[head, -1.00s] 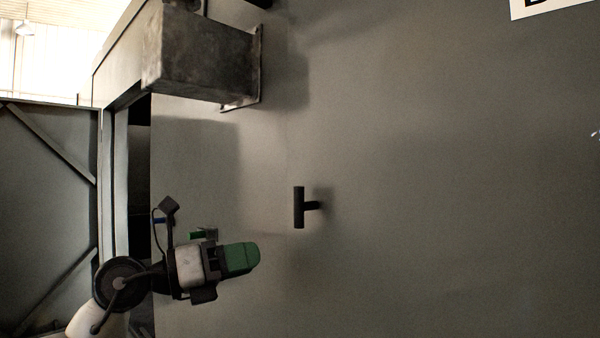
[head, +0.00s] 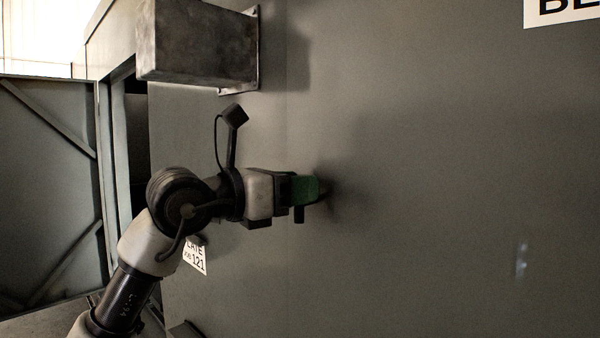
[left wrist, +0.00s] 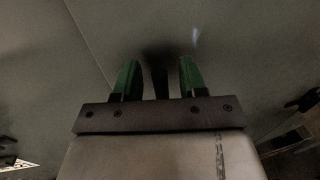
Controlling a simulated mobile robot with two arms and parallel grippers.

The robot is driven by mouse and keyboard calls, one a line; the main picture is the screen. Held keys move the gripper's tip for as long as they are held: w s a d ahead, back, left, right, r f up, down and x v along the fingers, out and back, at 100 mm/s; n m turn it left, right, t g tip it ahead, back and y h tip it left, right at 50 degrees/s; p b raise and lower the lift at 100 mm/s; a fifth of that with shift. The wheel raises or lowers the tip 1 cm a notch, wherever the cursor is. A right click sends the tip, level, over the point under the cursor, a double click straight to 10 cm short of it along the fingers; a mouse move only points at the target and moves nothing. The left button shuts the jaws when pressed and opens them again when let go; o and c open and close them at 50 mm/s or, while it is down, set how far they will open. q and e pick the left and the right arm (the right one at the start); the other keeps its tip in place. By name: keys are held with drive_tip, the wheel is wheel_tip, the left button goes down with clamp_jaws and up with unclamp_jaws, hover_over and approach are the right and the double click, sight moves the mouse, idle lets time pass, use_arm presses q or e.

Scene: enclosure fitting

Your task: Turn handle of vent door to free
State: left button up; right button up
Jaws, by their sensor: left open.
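The vent door's black T-shaped handle (head: 299,215) stands out from the grey panel. Most of it is hidden behind my left gripper (head: 308,188) in the head view; only its lower end shows. In the left wrist view the dark handle (left wrist: 160,82) lies between the two green fingers of my left gripper (left wrist: 159,76). The fingers are open, with a gap on each side of the handle. My right gripper is out of view.
A grey metal box (head: 195,45) juts from the panel at the upper left. A white sign (head: 562,10) is at the upper right, and a small white label (head: 197,258) shows below my arm.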

use_arm(q)
drive_tip(key=shift+w+d, duration=0.3)
drive_tip(key=shift+c, duration=0.2)
clamp_jaws()
drive_tip(key=shift+s, duration=0.1)
